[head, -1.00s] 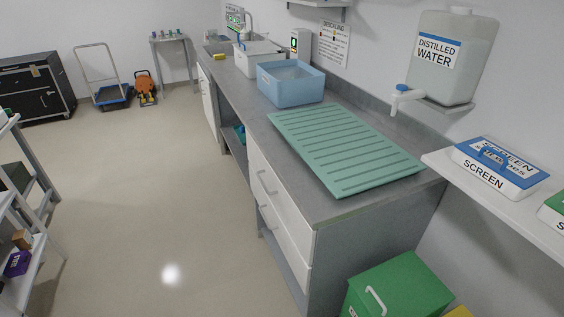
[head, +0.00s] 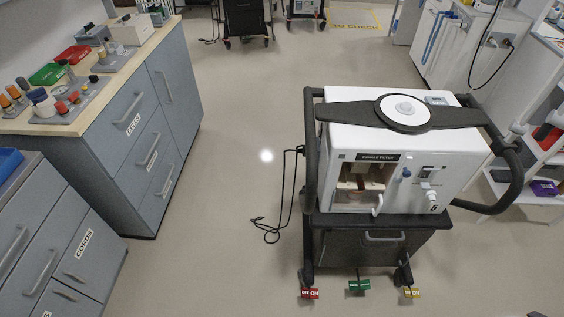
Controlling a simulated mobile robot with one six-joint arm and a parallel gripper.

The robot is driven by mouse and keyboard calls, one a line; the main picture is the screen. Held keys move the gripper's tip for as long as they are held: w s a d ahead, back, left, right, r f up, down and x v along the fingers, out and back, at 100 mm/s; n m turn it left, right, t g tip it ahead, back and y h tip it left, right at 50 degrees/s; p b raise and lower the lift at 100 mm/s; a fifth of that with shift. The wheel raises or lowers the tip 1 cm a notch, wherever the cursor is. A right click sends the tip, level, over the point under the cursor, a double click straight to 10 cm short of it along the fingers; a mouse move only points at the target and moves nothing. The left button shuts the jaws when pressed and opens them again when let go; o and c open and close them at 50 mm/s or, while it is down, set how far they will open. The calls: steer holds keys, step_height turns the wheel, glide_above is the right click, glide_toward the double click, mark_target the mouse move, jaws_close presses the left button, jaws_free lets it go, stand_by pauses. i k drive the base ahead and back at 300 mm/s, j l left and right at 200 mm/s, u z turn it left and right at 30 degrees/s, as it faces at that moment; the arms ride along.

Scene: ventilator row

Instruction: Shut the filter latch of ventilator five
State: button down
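A white ventilator (head: 450,165) marked 5 stands on a black wheeled cart (head: 372,247) at the right of the head view. Its front has a recessed filter compartment (head: 357,197) at the left, under a dark label whose last word seems to be FILTER. Brown and white parts show inside the recess. A small white lever (head: 377,206), perhaps the latch, hangs at the lower right of the recess; I cannot tell its exact position. My gripper is not in view.
A black cable (head: 271,228) trails on the floor left of the cart. Red, green and yellow tags (head: 359,286) sit at its foot.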

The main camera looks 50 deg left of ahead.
mark_target(404, 172)
steer(key=u, duration=0.95)
steer(key=i+l+u, duration=0.15)
steer(key=i+l, duration=0.15)
steer(key=i+l+u, duration=0.15)
steer(key=l, duration=0.25)
steer(key=i+l+u, duration=0.15)
steer(key=i+l, duration=0.2)
steer(key=i+l+u, duration=0.15)
steer(key=l, duration=0.4)
steer(key=i, duration=0.1)
